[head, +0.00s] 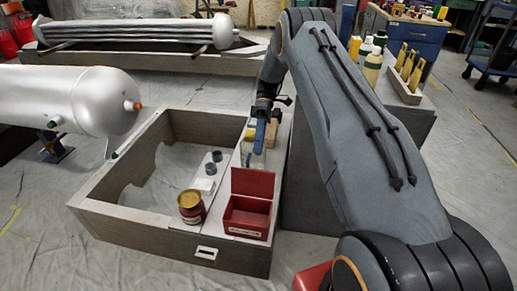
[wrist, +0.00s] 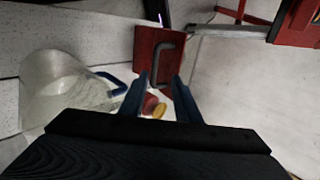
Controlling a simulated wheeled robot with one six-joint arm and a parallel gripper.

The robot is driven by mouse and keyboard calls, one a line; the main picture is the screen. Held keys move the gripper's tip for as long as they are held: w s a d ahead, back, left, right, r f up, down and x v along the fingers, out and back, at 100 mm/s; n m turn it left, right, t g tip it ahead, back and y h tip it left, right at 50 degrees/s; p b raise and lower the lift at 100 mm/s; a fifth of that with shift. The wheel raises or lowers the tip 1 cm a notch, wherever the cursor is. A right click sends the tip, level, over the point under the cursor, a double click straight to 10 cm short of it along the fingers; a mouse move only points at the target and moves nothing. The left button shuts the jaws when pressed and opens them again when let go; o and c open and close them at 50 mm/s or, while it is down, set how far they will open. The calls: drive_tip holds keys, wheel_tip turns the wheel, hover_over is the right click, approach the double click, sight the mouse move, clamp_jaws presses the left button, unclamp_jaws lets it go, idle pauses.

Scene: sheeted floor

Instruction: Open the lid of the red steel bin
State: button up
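The red steel bin (head: 247,219) stands at the near right corner of the grey frame in the head view, its inside showing. Its lid (head: 252,183) stands upright at the back edge. In the wrist view the lid (wrist: 145,45) shows as a red panel with a grey bar handle (wrist: 177,55). My gripper (head: 258,148) is above and behind the lid in the head view. In the wrist view its two blue fingers (wrist: 160,80) are apart, with the handle just past and partly between the tips. I cannot tell whether they touch it.
A red can with a yellow top (head: 191,206) stands left of the bin. Several small grey parts (head: 212,162) lie behind it. A clear vessel (wrist: 62,88) with a blue handle is close to my left finger in the wrist view. A silver tank (head: 75,100) is at left.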

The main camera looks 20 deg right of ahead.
sight(254, 180)
drive_tip(key=c, duration=0.5)
drive_tip(key=shift+s+m+p, duration=0.1)
drive_tip(key=shift+m+p, duration=0.4)
drive_tip(key=shift+p, duration=0.05)
clamp_jaws()
wheel_tip(254, 180, down, 7)
drive_tip(key=m+t+h+p, duration=0.4)
drive_tip(key=m+t+p, duration=0.4)
drive_tip(key=m+p, duration=0.85)
drive_tip(key=shift+m, duration=0.25)
drive_tip(key=shift+s+a+r+p, duration=0.2)
drive_tip(key=shift+s+a+r, duration=0.15)
drive_tip(key=shift+s+r, duration=0.35)
drive_tip(key=shift+s+a+r+p, duration=0.15)
drive_tip(key=shift+s+a+r, duration=0.25)
drive_tip(key=shift+s, duration=0.5)
